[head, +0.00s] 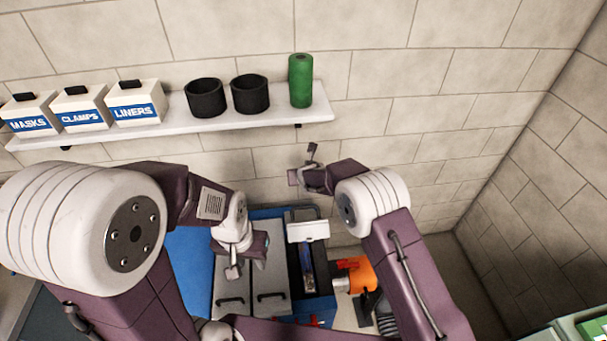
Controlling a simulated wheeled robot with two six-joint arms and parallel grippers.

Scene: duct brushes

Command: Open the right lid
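A blue box (262,213) stands below the shelf with a row of lids. Two grey lids with black handles, the left lid (228,285) and the middle lid (268,285), lie shut. At the right, a white panel that looks like the right lid (307,231) stands raised at the back of an open dark compartment (296,268). Something bluish and brown lies inside. My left gripper (240,266) is over the grey lids, left of the open compartment; its finger gap is unclear. My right gripper (304,166) is raised near the wall, behind the box, its fingers hard to make out.
A wall shelf (240,112) carries labelled white boxes (135,101), two black cups (250,94) and a green roll (300,81). An orange device (359,274) stands right of the blue box, partly behind my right arm.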

